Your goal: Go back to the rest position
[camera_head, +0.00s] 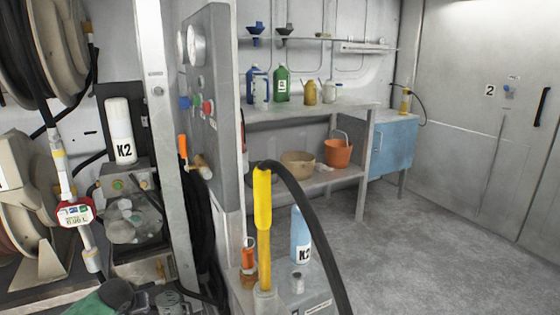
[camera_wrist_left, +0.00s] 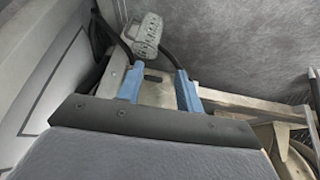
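My left gripper (camera_wrist_left: 159,88) shows in the left wrist view, its two blue fingers spread apart. Nothing is held between them. A pale metal ledge (camera_wrist_left: 157,94) lies behind the fingers. A grey ribbed block (camera_wrist_left: 142,33) on a black hose is beyond the fingertips. Neither gripper shows in the head view, and my right gripper is in no view.
Hose reels (camera_head: 72,30) and a meter with a red rim (camera_head: 74,213) are on the left. A grey gauge panel (camera_head: 212,110) stands centrally. A yellow nozzle (camera_head: 263,225) with a black hose rises before it. Open floor (camera_head: 430,240) lies to the right.

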